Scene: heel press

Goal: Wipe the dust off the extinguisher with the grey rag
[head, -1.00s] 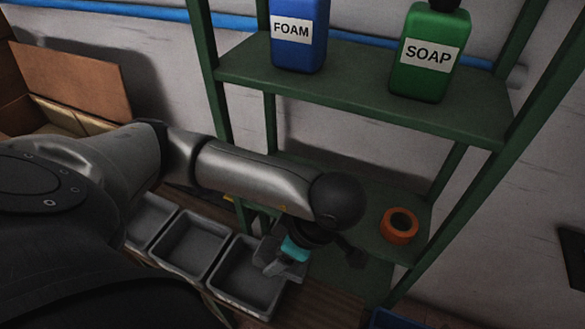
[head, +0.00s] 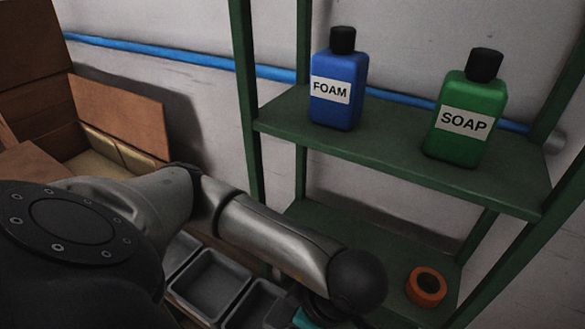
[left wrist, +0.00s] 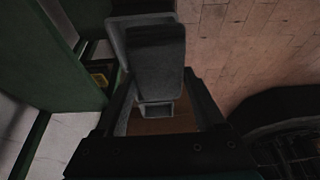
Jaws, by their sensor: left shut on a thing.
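My left gripper (left wrist: 158,100) shows in the left wrist view with its two dark fingers closed on a dark grey, soft-edged block (left wrist: 155,60), which looks like the grey rag. In the head view my left arm reaches in from the left, and its gripper is mostly cut off by the bottom edge, with a bit of teal showing there. The rag cannot be made out in the head view. No extinguisher and no dust are seen in either view. My right gripper is not in view.
A green shelf rack (head: 390,150) holds a blue FOAM bottle (head: 338,85), a green SOAP bottle (head: 466,115) and, lower down, an orange ring (head: 426,287). Grey bins (head: 210,283) stand under my arm. Cardboard boxes (head: 118,112) are at the left.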

